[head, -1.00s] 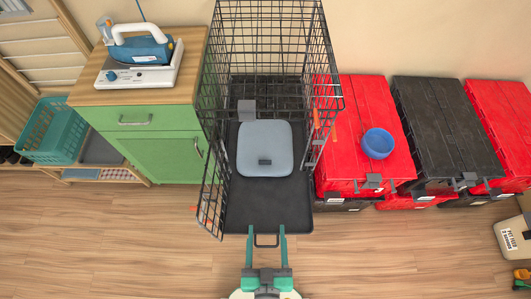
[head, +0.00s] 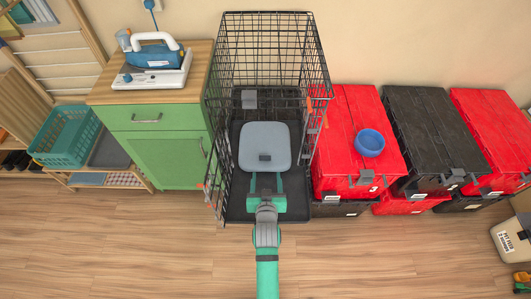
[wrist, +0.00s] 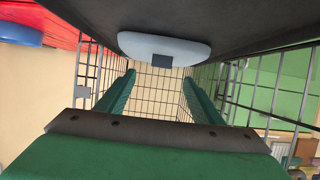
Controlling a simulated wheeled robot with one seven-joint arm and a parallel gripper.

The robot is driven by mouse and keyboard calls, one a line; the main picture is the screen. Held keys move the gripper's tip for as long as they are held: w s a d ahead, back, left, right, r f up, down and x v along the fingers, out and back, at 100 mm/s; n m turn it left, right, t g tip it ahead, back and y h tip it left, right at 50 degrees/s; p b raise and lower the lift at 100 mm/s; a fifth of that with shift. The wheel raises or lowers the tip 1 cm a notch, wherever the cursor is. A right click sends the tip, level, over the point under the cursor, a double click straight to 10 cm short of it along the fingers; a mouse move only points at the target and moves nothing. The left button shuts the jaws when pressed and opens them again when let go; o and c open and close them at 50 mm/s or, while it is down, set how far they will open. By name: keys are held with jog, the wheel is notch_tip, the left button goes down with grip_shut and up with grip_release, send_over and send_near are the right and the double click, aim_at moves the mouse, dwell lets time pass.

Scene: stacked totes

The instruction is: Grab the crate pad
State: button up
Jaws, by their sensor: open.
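The crate pad (head: 265,140) is a pale blue-grey rounded square with a small dark tab on its near edge. It lies on the black tray of the wire crate (head: 235,205), whose front is open. My gripper (head: 266,182) is inside the crate's front, open and empty, its two green fingers pointing at the pad's near edge. In the head view the fingertips look close to that edge; I cannot tell whether they touch it. In the wrist view the pad (wrist: 145,44) appears at the top, beyond and between the fingers (wrist: 161,88).
Wire walls flank my gripper on both sides. A green cabinet (head: 165,158) with an iron (head: 155,55) on top stands left. Red and black totes (head: 425,135) stand right, a blue bowl (head: 369,142) on one. A grey block (head: 249,98) is behind the pad. The floor in front is clear.

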aim_at(265, 158)
jog(key=x, duration=0.6)
jog(key=shift+w+a+r, duration=0.1)
jog(key=shift+w+r, duration=0.15)
jog(key=shift+w, duration=0.1)
jog(key=shift+x, duration=2.65)
jog(key=shift+s+a+f, duration=0.1)
jog(key=shift+a+f, duration=0.1)
jog(key=shift+c, duration=0.2)
jog(key=c, duration=1.3)
